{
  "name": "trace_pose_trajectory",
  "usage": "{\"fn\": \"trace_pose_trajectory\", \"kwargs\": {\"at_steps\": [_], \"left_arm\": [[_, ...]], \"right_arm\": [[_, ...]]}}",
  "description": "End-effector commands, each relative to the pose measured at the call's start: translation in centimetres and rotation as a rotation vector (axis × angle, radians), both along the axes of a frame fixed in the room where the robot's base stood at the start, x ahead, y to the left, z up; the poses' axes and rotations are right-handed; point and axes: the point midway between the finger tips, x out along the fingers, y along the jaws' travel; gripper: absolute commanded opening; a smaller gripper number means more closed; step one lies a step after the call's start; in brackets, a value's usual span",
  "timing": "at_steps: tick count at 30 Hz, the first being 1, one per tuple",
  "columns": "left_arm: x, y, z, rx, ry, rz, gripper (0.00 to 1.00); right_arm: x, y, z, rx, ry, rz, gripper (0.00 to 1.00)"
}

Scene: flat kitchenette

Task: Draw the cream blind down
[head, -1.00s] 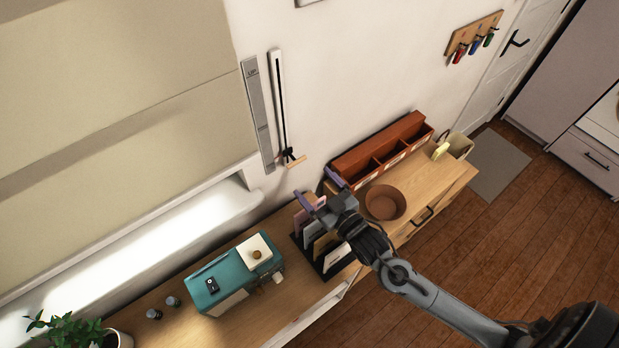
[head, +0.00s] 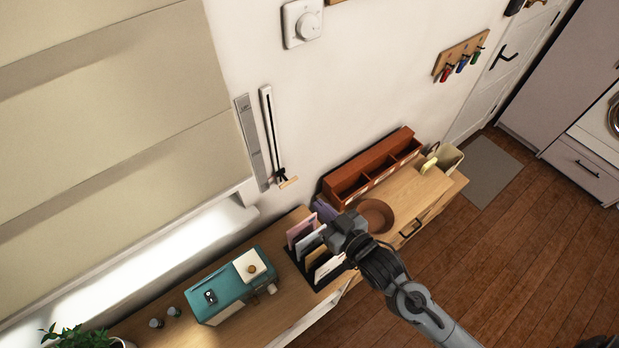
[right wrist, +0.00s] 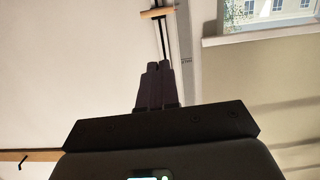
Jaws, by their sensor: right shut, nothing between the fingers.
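The cream blind (head: 110,120) hangs at the left of the head view in broad folds, with a bright gap below its lower edge. Right of it on the wall are a grey marked strip (head: 252,142) and a white upright track (head: 269,125) with a dark slot. A small wooden handle (head: 288,183) sits at the track's lower end. It also shows in the right wrist view (right wrist: 157,13), beyond my fingertips and apart from them. My right gripper (head: 325,210) is shut and empty, below and right of the handle. My left gripper is out of view.
A teal box (head: 232,287), a letter rack (head: 312,262), a brown bowl (head: 375,215) and a red-brown organizer (head: 372,167) stand on the wooden counter below. A plant (head: 75,338) is at lower left. The wall around the track is clear.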

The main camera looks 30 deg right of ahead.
Motion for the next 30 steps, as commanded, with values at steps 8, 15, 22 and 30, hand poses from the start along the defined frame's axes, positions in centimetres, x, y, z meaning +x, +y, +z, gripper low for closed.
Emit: {"fn": "trace_pose_trajectory", "kwargs": {"at_steps": [8,15,22,30], "left_arm": [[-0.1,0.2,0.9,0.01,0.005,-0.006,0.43],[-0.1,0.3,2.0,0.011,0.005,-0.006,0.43],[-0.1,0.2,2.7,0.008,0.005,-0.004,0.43],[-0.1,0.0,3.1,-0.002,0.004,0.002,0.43]], "right_arm": [[2.5,0.8,0.0,0.009,0.013,0.004,0.0],[6.9,1.5,-0.8,0.009,0.012,0.005,0.0],[10.1,2.1,-2.5,0.009,0.015,0.005,0.0],[11.3,2.3,-4.5,0.008,0.014,0.005,0.0]]}}
